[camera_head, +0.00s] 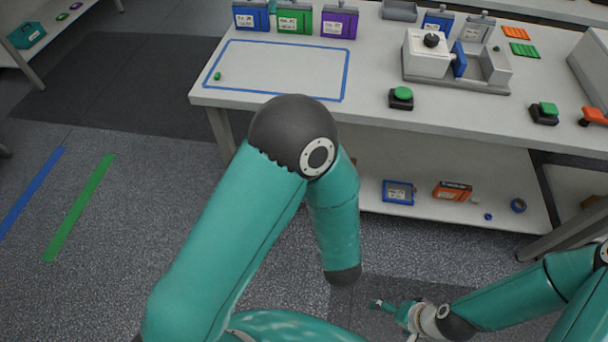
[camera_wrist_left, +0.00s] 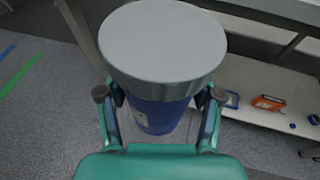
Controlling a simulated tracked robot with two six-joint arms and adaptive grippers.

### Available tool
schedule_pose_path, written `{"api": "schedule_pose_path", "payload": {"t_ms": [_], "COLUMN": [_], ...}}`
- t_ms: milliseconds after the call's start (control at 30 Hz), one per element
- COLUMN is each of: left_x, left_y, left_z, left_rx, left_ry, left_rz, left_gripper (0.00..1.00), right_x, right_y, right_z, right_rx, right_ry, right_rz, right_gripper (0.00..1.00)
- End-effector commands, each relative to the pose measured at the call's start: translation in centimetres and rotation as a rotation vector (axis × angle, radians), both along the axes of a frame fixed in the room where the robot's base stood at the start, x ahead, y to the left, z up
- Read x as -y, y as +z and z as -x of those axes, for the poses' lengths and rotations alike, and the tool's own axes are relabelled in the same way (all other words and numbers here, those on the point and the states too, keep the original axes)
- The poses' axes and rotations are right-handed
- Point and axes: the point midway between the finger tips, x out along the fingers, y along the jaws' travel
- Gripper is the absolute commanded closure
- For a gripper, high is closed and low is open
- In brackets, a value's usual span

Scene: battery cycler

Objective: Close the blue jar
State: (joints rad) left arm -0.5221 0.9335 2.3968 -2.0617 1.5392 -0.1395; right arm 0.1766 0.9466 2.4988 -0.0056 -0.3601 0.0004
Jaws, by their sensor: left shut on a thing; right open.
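The blue jar (camera_wrist_left: 160,117) is in the left wrist view, with a wide grey lid (camera_wrist_left: 163,45) over its top. The lid hides the jar's rim, so I cannot tell whether it is fully seated. My left gripper (camera_wrist_left: 160,94) is shut on the jar, one finger on each side below the lid. In the head view my own left arm hides this gripper and the jar. My right gripper (camera_head: 396,315) is open and empty, low at the bottom right of the head view, over the floor and away from the worktable.
The white worktable (camera_head: 375,75) has a blue-outlined area (camera_head: 283,68) at its left, mostly clear. Behind it stand labelled blue (camera_head: 251,16), green (camera_head: 295,18) and purple (camera_head: 339,22) containers. A grey-white device (camera_head: 430,55) and a green button (camera_head: 402,94) are farther right. Below is a shelf (camera_head: 440,165).

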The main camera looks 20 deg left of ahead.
Motion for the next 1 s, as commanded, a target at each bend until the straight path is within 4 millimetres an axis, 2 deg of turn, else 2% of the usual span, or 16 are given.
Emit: {"api": "schedule_pose_path", "payload": {"t_ms": [200, 500, 700, 1000], "left_x": [4.9, 9.9, 11.3, 11.5], "left_y": [0.6, 1.2, 1.3, 1.3], "left_z": [-1.1, -2.2, -2.5, -2.5], "left_rx": [0.002, 0.003, 0.002, 0.002], "left_ry": [-0.305, -0.609, -0.695, -0.707], "left_rz": [0.001, 0.000, 0.001, 0.000], "left_gripper": [0.97, 0.97, 0.97, 0.97], "right_x": [0.0, 0.0, 0.0, 0.0], "right_y": [0.0, 0.0, 0.0, 0.0], "right_z": [0.0, 0.0, 0.0, 0.0], "right_rx": [0.000, 0.000, 0.000, 0.000], "right_ry": [0.000, 0.000, 0.000, 0.000], "right_rz": [0.000, 0.000, 0.000, 0.000], "right_gripper": [0.00, 0.00, 0.00, 0.00]}}
